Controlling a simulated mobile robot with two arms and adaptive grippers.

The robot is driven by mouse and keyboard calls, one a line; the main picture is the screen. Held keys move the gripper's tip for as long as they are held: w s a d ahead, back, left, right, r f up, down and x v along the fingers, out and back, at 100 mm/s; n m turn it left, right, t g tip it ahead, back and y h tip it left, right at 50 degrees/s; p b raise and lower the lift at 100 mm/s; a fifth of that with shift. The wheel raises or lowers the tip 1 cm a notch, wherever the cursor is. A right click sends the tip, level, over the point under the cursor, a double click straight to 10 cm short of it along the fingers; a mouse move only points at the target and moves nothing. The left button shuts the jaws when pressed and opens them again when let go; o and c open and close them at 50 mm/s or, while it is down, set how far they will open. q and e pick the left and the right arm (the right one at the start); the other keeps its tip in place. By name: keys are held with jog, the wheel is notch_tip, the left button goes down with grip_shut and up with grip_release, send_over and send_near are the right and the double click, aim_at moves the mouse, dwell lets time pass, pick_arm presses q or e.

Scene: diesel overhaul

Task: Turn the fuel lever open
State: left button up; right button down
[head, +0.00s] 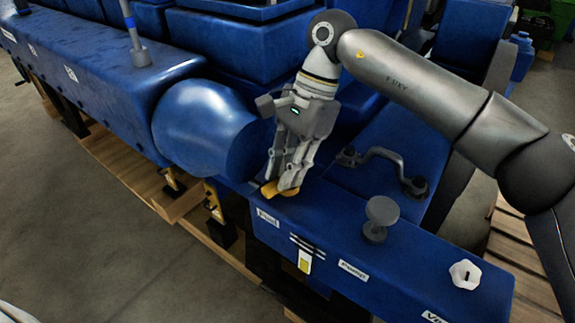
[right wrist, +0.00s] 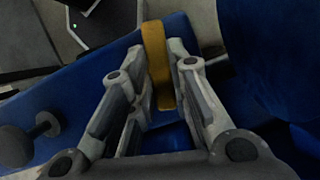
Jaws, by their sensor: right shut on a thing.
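The fuel lever (head: 270,189) is a flat yellow bar on top of the blue engine housing (head: 330,221), above the label "Fuel" (head: 268,217). My right gripper (head: 282,184) reaches down from above and is shut on the lever. In the right wrist view the yellow lever (right wrist: 157,60) lies between the two fingers (right wrist: 160,75), and its far end sticks out beyond them. The lever's pivot is hidden by the fingers. My left gripper is not in view.
To the right on the same housing stand a grey round knob (head: 381,213) by the "Pump" label, a white knob (head: 465,274) and a dark curved handle (head: 385,160). A large blue cylinder (head: 203,128) bulges close left of my right gripper. Bare floor (head: 80,220) lies at the left.

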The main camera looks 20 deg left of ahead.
jog(key=shift+s+f+n+g+h, duration=0.1)
jog(key=shift+f+n+g+h, duration=0.15)
jog(key=shift+n, duration=0.35)
jog(key=shift+s+f+n+g+h, duration=0.15)
jog(key=shift+n+h, duration=0.1)
jog(key=shift+n, duration=0.35)
jog(key=c, duration=1.4)
grip_release()
jog(key=shift+o, duration=0.2)
jog(key=shift+w+r, duration=0.1)
jog(key=shift+r, duration=0.05)
jog(key=shift+r, duration=0.15)
jog(key=shift+w+r, duration=0.25)
jog(key=shift+r, duration=0.1)
jog(key=v, duration=1.1)
jog(key=shift+s, duration=0.15)
jog(key=shift+d, duration=0.1)
